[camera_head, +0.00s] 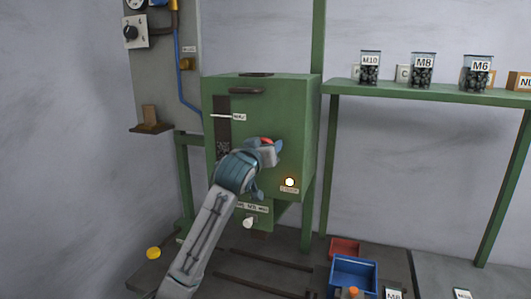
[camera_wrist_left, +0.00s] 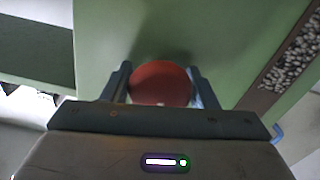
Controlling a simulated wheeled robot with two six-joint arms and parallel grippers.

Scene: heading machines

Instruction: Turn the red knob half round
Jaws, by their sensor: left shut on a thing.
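The red knob (camera_wrist_left: 160,83) is a round red disc on the green machine's front face. In the left wrist view it sits between the two fingers of my left gripper (camera_wrist_left: 160,90), which is shut on it. In the head view only a small red part of the knob (camera_head: 267,140) shows past my left gripper (camera_head: 272,155); the rest is hidden behind it. The green machine (camera_head: 290,110) stands in the middle of the head view. My right gripper is in neither view.
A lit round button (camera_head: 290,182) is on the machine's lower right front, and a white knob (camera_head: 249,222) is below. A green shelf (camera_head: 420,95) with labelled jars is at right. A blue bin (camera_head: 354,276) and a red bin (camera_head: 345,248) sit low, right of the machine.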

